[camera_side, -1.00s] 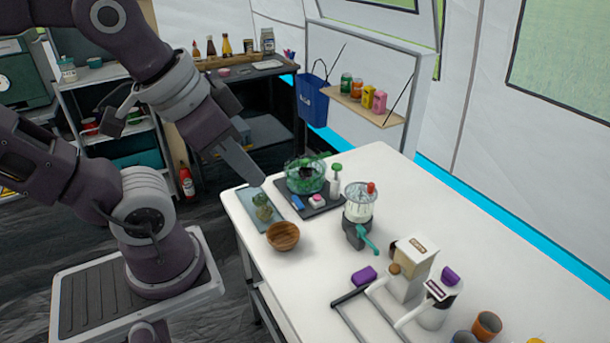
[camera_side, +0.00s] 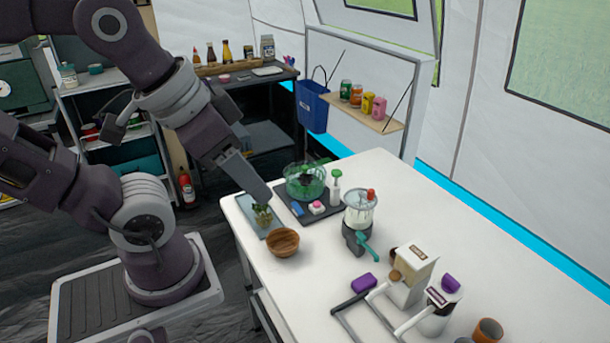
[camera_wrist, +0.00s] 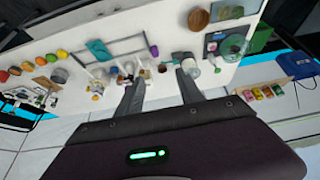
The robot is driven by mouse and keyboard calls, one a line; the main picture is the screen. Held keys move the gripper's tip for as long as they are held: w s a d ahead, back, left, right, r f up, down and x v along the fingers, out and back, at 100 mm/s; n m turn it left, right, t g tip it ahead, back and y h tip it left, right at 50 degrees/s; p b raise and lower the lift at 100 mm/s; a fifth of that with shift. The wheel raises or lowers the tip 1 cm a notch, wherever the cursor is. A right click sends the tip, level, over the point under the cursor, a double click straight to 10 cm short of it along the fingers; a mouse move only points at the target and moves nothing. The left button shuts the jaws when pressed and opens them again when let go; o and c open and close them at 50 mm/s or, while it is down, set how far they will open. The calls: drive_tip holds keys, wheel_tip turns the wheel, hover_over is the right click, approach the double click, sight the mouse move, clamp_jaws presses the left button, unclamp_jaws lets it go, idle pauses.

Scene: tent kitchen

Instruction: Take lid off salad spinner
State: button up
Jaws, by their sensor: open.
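A green see-through round salad spinner (camera_side: 304,190) stands on a dark tray at the far left of the white table in the side view. The spinner also shows in the wrist view (camera_wrist: 233,47), at upper right. My gripper (camera_side: 264,197) hangs above the table's left edge, left of the spinner and apart from it. In the wrist view my gripper (camera_wrist: 159,80) has its two fingers spread with nothing between them.
A wooden bowl (camera_side: 283,243) and a glass board (camera_side: 257,216) with green items lie near the gripper. The table's back right is clear.

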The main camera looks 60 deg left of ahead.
drive_tip(key=w+a+r+m+g+y, duration=0.15)
drive_tip(key=w+a+m, duration=0.25)
drive_tip(key=w, duration=0.4)
drive_tip(key=m+g, duration=0.4)
drive_tip(key=m, duration=1.2)
hover_over(305, 166)
drive_tip(key=d, duration=0.2)
wheel_tip(305, 166, down, 20)
drive_tip(key=f, duration=0.2)
drive_tip(key=a+f, duration=0.1)
drive_tip(key=f, duration=0.5)
drive_tip(key=shift+a, duration=0.3)
drive_tip(key=shift+c, duration=0.4)
clamp_jaws()
